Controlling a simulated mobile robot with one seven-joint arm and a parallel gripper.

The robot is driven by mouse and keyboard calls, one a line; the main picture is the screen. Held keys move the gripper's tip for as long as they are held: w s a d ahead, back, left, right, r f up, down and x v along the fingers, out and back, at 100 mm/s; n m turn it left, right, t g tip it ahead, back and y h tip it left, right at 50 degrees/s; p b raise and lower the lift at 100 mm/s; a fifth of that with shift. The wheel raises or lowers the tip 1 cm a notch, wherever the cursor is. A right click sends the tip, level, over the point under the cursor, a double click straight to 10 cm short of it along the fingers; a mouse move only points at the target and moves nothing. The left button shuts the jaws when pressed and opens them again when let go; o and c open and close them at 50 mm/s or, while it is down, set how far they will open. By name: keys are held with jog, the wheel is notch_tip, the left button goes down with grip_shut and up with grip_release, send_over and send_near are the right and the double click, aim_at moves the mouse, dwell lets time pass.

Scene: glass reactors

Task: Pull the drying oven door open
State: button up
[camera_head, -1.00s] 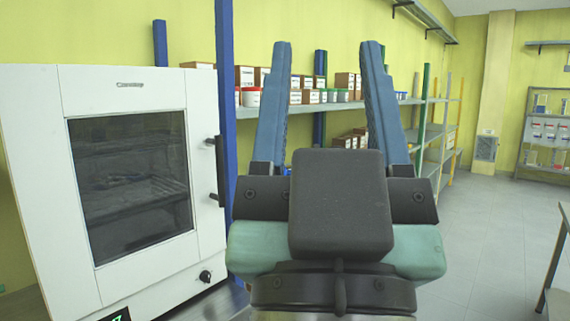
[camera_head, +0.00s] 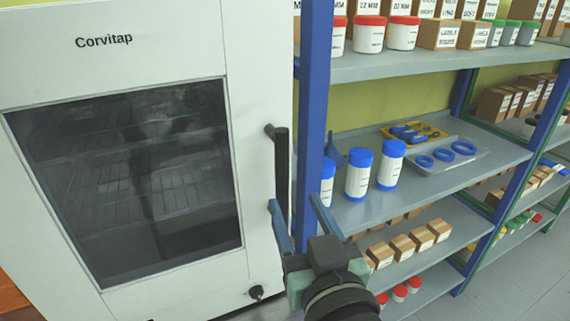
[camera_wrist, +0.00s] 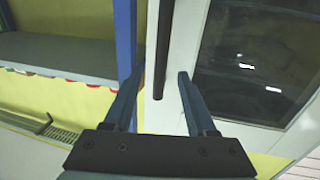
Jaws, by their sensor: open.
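The drying oven is white and its door (camera_head: 240,130) has a dark window (camera_head: 130,180); the door looks shut. A black vertical bar handle (camera_head: 281,165) stands off the door's right edge. My gripper (camera_head: 293,197) is open, with its blue fingers pointing up near the handle's lower end. In the wrist view, the handle (camera_wrist: 164,45) comes down between the two open fingertips (camera_wrist: 160,72), its lower end reaching in between the fingers. I cannot tell whether either finger touches it. The door window (camera_wrist: 255,60) shows at the right there.
A blue shelf post (camera_head: 314,110) stands close to the right of the handle. Grey shelves (camera_head: 440,185) hold boxes, white bottles with blue lids (camera_head: 359,175) and red-lidded jars (camera_head: 403,33).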

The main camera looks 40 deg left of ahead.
aim_at(284, 179)
jog(key=p+x, duration=0.2)
jog(key=x, duration=0.6)
jog(key=shift+a+r+p, duration=0.1)
jog(key=shift+a+p, duration=0.2)
jog(key=shift+p, duration=0.1)
grip_shut()
dwell(0.9)
